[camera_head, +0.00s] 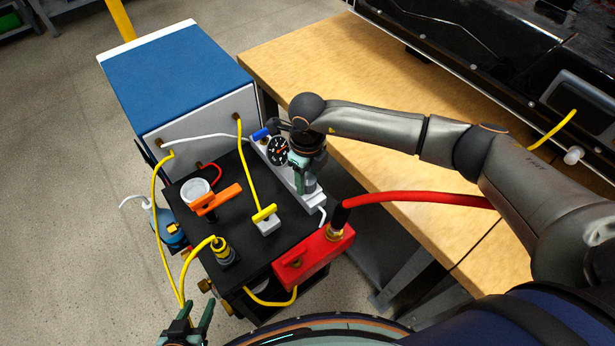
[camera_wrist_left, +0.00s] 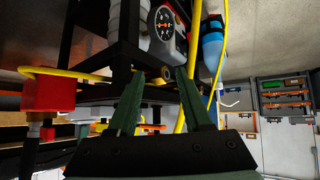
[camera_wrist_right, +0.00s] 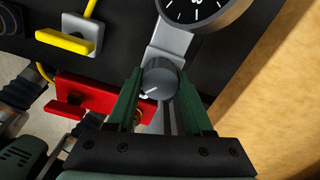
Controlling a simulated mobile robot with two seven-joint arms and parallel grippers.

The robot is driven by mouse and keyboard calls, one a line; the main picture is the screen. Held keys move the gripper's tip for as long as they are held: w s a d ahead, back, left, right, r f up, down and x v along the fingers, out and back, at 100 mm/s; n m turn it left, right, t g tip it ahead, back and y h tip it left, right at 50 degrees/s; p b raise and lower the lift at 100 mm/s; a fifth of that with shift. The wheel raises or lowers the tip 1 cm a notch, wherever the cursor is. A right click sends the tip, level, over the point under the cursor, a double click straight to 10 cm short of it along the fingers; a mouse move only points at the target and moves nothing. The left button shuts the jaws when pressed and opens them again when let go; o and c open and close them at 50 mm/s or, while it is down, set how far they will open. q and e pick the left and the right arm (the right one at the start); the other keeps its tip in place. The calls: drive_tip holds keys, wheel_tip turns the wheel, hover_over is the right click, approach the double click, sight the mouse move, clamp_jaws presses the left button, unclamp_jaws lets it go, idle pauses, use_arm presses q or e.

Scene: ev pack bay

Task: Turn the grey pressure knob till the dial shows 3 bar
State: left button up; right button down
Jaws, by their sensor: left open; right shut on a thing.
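The grey pressure knob (camera_wrist_right: 160,80) sits on a light grey block in the right wrist view, a pale mark on its face. My right gripper (camera_wrist_right: 158,90) is shut on the knob, one green finger on each side. In the head view my right gripper (camera_head: 308,172) comes down over that block. The black dial (camera_head: 279,151) with a red needle stands just left of it; its figures are too small to read. In the right wrist view the dial (camera_wrist_right: 197,8) is cut off at the top. My left gripper (camera_head: 190,322) is open and empty at the bottom left.
The black panel carries an orange-handled valve (camera_head: 217,198), a yellow-handled valve (camera_head: 265,218) and a red block (camera_head: 314,257) with a red hose. A blue cabinet (camera_head: 180,80) stands behind. Another gauge (camera_wrist_left: 163,25) shows ahead of my left gripper. The wooden bench (camera_head: 310,65) is clear nearby.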

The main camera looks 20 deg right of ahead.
sight(308, 179)
drive_tip(key=shift+m, duration=0.3)
idle(0.4)
drive_tip(key=shift+c, duration=1.4)
unclamp_jaws()
wheel_tip(308, 179, up, 13)
drive_tip(key=shift+f, duration=0.2)
